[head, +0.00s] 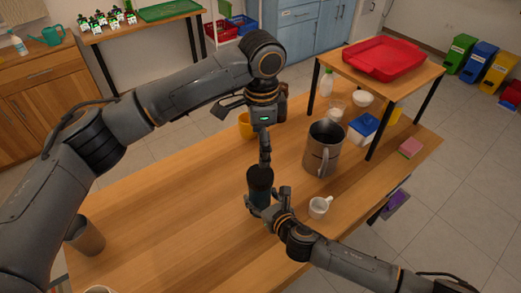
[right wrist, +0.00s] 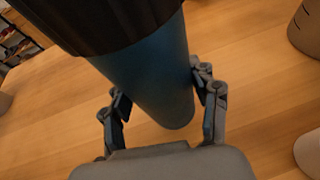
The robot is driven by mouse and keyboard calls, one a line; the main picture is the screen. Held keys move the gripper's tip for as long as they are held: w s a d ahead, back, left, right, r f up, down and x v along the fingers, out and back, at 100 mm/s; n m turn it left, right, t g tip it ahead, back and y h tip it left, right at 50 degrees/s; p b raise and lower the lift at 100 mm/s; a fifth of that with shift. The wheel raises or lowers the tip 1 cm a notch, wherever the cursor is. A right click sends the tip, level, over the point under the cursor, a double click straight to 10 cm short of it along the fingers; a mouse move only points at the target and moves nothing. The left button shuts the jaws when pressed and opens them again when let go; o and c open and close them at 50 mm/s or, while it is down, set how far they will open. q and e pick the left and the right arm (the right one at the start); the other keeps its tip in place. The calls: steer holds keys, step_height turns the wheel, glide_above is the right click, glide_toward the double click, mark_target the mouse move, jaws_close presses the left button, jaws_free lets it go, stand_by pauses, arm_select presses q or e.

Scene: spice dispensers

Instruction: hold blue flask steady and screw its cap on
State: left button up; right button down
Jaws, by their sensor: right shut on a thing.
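The blue flask (right wrist: 160,85) stands on the wooden table; in the head view its dark body (head: 258,198) is partly covered by my right gripper. The wide black cap (head: 260,174) sits at its top, and its black side (right wrist: 110,20) fills the upper part of the right wrist view. My right gripper (head: 262,208) is shut on the flask body, with one finger on each side. My left gripper (head: 265,160) points down from above, its fingertips at the cap's top. Its fingers show edge-on, so their opening and any touch are unclear.
A large grey metal pitcher (head: 322,150) and a white mug (head: 319,207) stand right of the flask. A raised shelf with a red tray (head: 382,58) is at back right. The table's left middle is clear.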

steer(key=shift+c, duration=1.5)
jaws_free()
steer(key=shift+s, duration=0.1)
steer(key=v, duration=1.1)
steer(key=shift+s+d, duration=0.25)
steer(key=shift+s, duration=0.1)
